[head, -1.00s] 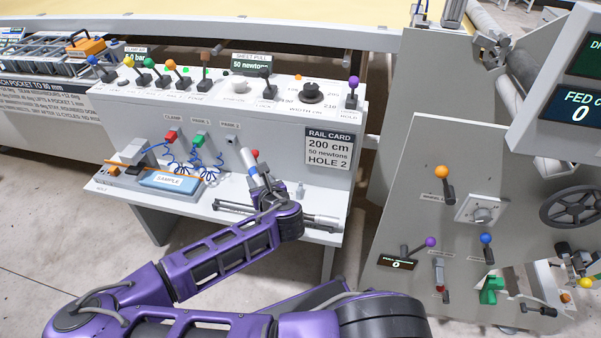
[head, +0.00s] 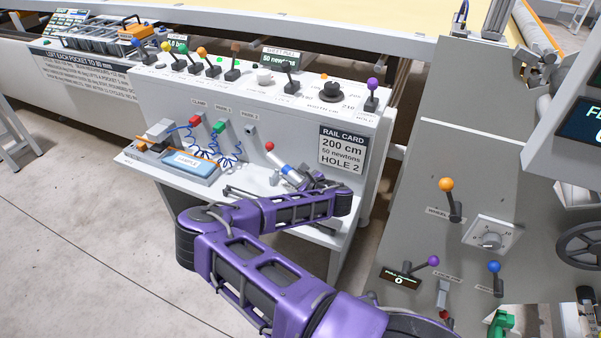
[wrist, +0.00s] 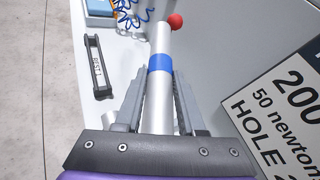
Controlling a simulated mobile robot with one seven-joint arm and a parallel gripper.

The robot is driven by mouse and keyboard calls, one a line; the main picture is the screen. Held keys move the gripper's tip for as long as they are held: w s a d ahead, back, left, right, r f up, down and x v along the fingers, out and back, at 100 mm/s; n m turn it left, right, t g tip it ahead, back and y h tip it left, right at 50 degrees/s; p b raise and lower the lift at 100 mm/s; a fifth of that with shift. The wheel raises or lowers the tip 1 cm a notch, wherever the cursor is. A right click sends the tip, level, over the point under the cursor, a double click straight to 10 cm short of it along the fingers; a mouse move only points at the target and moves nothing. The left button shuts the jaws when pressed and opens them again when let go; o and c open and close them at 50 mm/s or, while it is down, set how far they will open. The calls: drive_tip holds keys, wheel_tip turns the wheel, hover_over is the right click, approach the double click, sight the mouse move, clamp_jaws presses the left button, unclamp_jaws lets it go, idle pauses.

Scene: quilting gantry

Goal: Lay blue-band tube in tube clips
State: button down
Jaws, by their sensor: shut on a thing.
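A dark bracket with a small label (wrist: 98,66) lies left of the tube in the wrist view. I cannot tell for sure which parts are the tube clips.
The rail card (head: 342,149) is on the console face, close right of my gripper. A blue sample block (head: 190,164) and coiled blue hoses (head: 214,148) occupy the shelf's left part. Levers line the console top, including a purple-knobbed one (head: 372,92). Open floor lies left.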

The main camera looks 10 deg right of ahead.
drive_tip(key=shift+w+d+f+n+g+y+b, duration=0.45)
drive_tip(key=shift+w+f+n+y+b, duration=0.4)
drive_tip(key=shift+w+f+n, duration=0.45)
drive_tip(key=shift+w+d+f+n+g+y+b, duration=0.2)
drive_tip(key=shift+w+d+f+n+y+b, duration=0.35)
drive_tip(key=shift+w+f+n+y+b, duration=0.75)
drive_tip(key=shift+w+d+f+n+g+y+b, duration=0.3)
drive_tip(key=shift+w+d+f+n+b, duration=0.5)
drive_tip(key=shift+f, duration=0.95)
drive_tip(key=shift+s+a+p, duration=0.1)
drive_tip(key=shift+a+p, duration=0.2)
